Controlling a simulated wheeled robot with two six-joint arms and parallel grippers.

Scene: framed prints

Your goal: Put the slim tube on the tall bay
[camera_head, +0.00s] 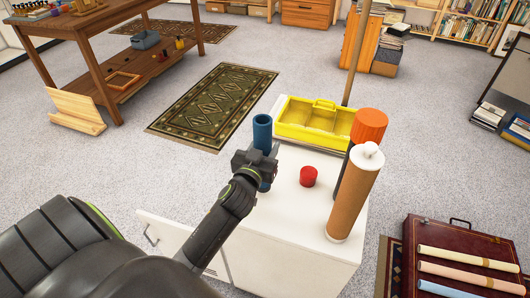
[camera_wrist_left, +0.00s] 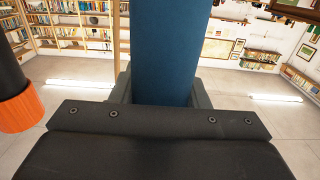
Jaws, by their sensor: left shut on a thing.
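My left gripper (camera_head: 255,163) is shut on a blue tube (camera_head: 262,131) and holds it upright at the left edge of a white cabinet. The tube's lower end is partly hidden by the gripper. In the left wrist view the blue tube (camera_wrist_left: 165,50) stands between the fingers. A thick brown tube (camera_head: 352,205) with a white cap stands on the cabinet at right. Behind it is a black tube with an orange cap (camera_head: 369,125), mostly hidden. I cannot tell which place is the tall bay. My right gripper is not in view.
The white cabinet (camera_head: 290,245) carries a yellow tray (camera_head: 290,131) at the back and a small red cylinder (camera_head: 308,176). Its door (camera_head: 165,232) stands open at left. A dark red case (camera_head: 415,240) with several rolls is at right. A wooden table (camera_head: 80,25) stands far left.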

